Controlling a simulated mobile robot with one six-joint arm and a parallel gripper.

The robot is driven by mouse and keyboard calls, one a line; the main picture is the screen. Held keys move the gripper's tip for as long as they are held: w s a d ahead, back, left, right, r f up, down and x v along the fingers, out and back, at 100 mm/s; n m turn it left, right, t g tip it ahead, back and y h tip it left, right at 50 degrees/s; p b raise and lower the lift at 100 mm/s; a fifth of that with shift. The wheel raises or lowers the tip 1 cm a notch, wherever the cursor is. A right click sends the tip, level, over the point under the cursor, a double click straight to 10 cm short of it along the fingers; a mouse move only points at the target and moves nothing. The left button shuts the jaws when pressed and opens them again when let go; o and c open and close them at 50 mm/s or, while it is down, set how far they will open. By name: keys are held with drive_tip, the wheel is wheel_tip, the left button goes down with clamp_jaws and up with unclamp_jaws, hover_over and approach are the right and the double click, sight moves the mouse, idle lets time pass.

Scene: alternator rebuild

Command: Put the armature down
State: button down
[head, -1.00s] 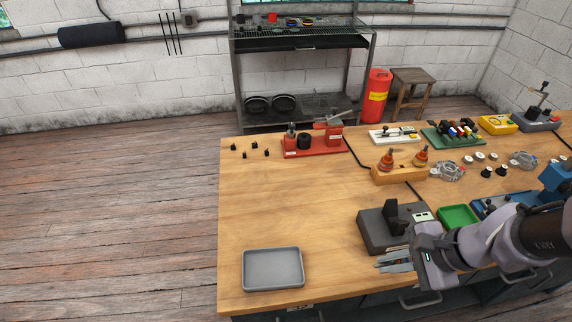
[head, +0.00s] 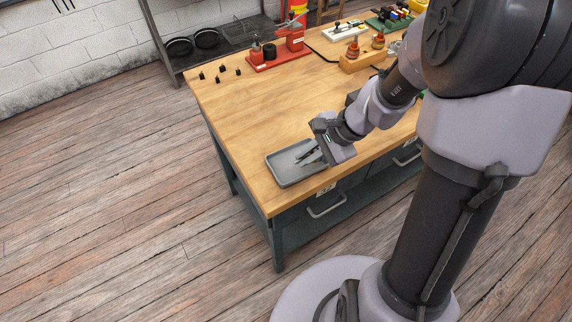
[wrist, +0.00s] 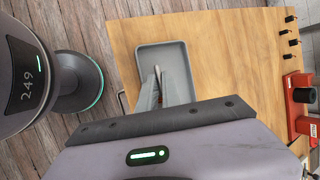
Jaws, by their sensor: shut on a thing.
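My gripper (head: 309,153) is above the grey tray (head: 284,174), with its fingers pointing down towards the tray's inside. In the wrist view my gripper (wrist: 158,75) reaches over the near part of the tray (wrist: 140,55), and the bare tray floor shows beyond the fingertips. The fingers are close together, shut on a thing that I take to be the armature. Almost all of it is hidden by the fingers, so its shape and tilt cannot be told. I cannot tell whether it touches the tray.
The tray lies near the wooden bench's (head: 240,128) front left corner. The bench behind it is clear up to several small black parts (head: 219,74) and a red fixture (head: 278,52). A wooden block (head: 363,61) with two copper-coloured parts stands further back.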

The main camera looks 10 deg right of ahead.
sight(278, 168)
drive_tip(key=a, duration=0.1)
drive_tip(key=w+a, duration=0.2)
drive_tip(key=shift+a+f, duration=0.25)
drive_tip(key=shift+a, duration=0.15)
drive_tip(key=shift+w+a+f+b, duration=0.1)
drive_tip(key=shift+a+f+b, duration=0.1)
drive_tip(key=shift+f+b, duration=1.55)
drive_tip(key=c, duration=1.8)
unclamp_jaws()
drive_tip(key=shift+f+p, duration=0.1)
drive_tip(key=shift+p, duration=0.2)
drive_tip(key=shift+r, duration=0.2)
drive_tip(key=p+v, duration=0.6)
drive_tip(key=v, duration=0.6)
drive_tip(key=shift+s+a+r+n+t+h+b, duration=0.25)
drive_tip(key=shift+s+a+r+n+t+h, duration=0.25)
drive_tip(key=shift+s+a+r+n, duration=1)
drive_tip(key=shift+s+a+r+n+t+h+b, duration=0.25)
drive_tip(key=shift+s+a+r+n+t+h, duration=0.3)
drive_tip(key=shift+s+r+n, duration=1.8)
drive_tip(key=shift+s+a+r+n+t+h+b, duration=0.3)
drive_tip(key=shift+s+a+r+n+h, duration=0.55)
drive_tip(key=shift+s+r, duration=2)
